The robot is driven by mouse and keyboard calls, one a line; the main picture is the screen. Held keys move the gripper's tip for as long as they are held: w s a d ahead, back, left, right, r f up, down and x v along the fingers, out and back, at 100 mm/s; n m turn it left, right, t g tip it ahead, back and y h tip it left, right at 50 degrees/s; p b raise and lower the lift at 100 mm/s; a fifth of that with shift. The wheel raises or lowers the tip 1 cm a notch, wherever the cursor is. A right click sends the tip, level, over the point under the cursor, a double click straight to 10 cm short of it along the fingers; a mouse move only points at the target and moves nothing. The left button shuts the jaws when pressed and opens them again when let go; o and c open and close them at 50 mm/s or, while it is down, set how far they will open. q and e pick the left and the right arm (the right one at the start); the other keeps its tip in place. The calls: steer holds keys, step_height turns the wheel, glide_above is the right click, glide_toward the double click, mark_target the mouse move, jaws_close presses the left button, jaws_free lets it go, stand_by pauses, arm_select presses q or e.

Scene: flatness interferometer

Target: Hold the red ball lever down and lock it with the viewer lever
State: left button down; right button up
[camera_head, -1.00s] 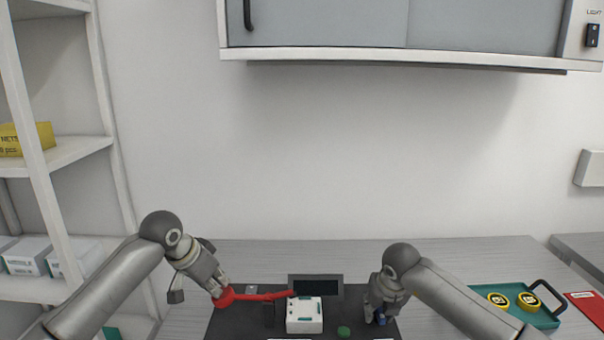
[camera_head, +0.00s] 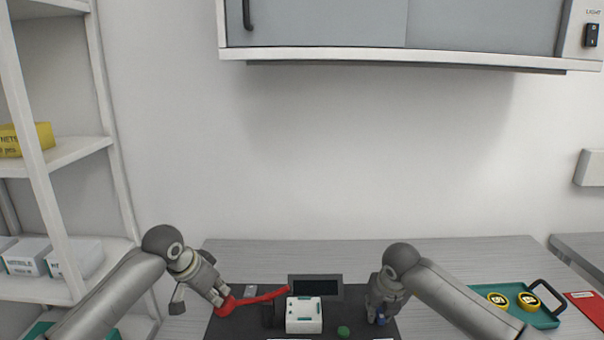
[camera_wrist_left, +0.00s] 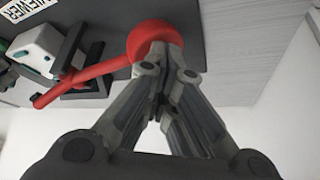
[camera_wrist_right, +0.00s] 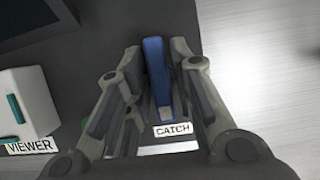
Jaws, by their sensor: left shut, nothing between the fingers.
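The red ball (camera_head: 226,306) is at the left end of a red lever arm (camera_head: 262,296) on the dark base; it also shows in the left wrist view (camera_wrist_left: 150,36). My left gripper (camera_head: 221,299) is shut and empty, its fingertips against the ball. A blue lever (camera_wrist_right: 157,75) stands by a label reading CATCH (camera_wrist_right: 172,130). My right gripper (camera_wrist_right: 156,50) has one finger on each side of the blue lever; whether they grip it is unclear. A white block (camera_wrist_right: 24,102) has a label reading VIEWER (camera_wrist_right: 30,146).
A dark screen (camera_head: 316,286) stands behind the white block. A green button (camera_head: 343,331) is on the base. A green tray (camera_head: 541,316) with yellow rolls is at the right. A shelf unit (camera_head: 75,150) stands at the left. Grey tabletop is clear between base and tray.

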arm_select(q)
steer(key=shift+f, duration=0.1)
arm_select(e)
steer(key=n+y, duration=0.1)
steer(key=n, duration=0.3)
steer(key=shift+n+y, duration=0.4)
steer(key=shift+n+g, duration=0.3)
steer(key=shift+n, duration=0.1)
steer(key=n+g+y, duration=0.1)
steer(key=n, duration=0.3)
steer(key=shift+y, duration=0.3)
steer(key=n, duration=0.2)
steer(key=n+g+y, duration=0.1)
steer(key=n, duration=0.1)
steer(key=shift+n+g, duration=0.3)
steer(key=shift+n, duration=0.1)
